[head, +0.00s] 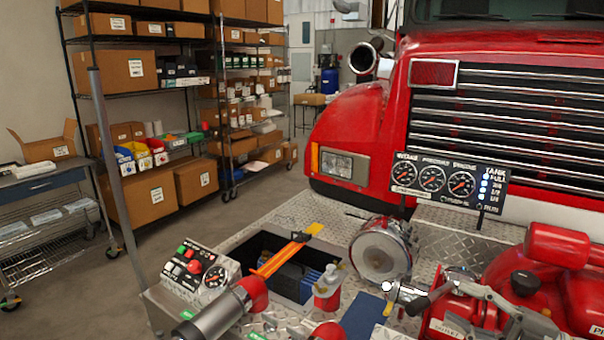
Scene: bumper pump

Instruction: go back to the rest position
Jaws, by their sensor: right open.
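My right gripper (445,310) is at the lower right, grey and black. It is open, with nothing seen between its fingers. It is in front of the red pump body (550,285) and partly overlaps it in the picture. I cannot tell whether it touches anything. My left gripper does not show.
A control box (188,272) with buttons stands at the lower left. An open recess in the diamond-plate deck holds orange-handled tools (290,252). Shelves with boxes (140,70) stand behind.

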